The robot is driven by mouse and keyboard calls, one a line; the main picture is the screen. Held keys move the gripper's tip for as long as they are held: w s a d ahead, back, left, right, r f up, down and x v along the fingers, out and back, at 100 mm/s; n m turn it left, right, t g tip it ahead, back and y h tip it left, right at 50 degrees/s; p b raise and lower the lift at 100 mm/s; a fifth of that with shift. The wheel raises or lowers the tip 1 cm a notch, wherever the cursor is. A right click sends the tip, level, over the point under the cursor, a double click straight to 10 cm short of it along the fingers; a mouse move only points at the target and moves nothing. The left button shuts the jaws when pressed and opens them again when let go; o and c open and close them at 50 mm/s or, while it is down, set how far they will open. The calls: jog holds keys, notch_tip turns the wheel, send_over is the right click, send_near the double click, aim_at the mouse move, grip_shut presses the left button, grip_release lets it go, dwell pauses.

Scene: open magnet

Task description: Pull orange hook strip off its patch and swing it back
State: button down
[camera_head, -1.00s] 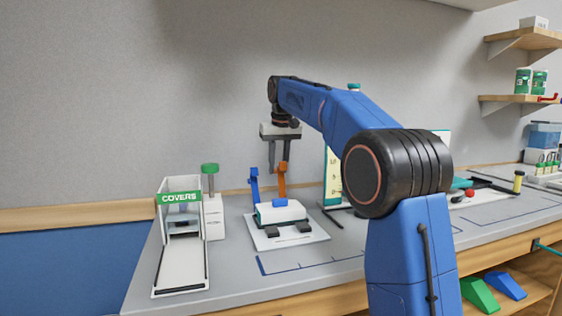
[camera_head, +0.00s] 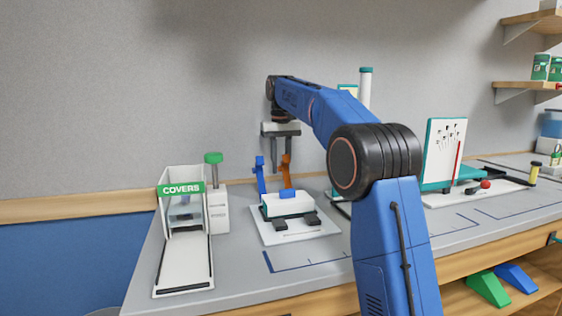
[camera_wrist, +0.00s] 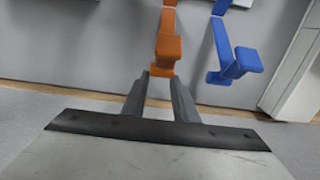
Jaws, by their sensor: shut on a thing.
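The orange hook strip (camera_head: 287,172) stands upright at the back of a white block (camera_head: 275,209) with a blue piece (camera_head: 288,193) on top. My gripper (camera_head: 282,170) points down from above, shut on the upper end of the orange strip. In the wrist view the strip's block-like end (camera_wrist: 166,47) lies at the tips of my gripper fingers (camera_wrist: 160,74). A similar blue strip (camera_head: 260,174) stands upright just left of it, apart from my fingers; it also shows in the wrist view (camera_wrist: 236,63). The patch cannot be made out clearly.
The white block sits on a pale plate (camera_head: 263,228) with two dark pads in front. A bin marked COVERS (camera_head: 181,189) and a green-topped post (camera_head: 214,158) stand left. A white board (camera_head: 445,145) stands right. The bench front (camera_head: 235,285) is clear.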

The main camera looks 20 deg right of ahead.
jog(key=shift+w+f, duration=0.15)
jog(key=shift+f, duration=0.45)
jog(key=c, duration=1.8)
grip_release()
jog(key=o, duration=0.4)
jog(key=shift+w+f, duration=0.1)
jog(key=shift+f, duration=0.1)
jog(key=shift+r, duration=0.25)
notch_tip(320, 180, up, 8)
jog(key=shift+f, duration=0.25)
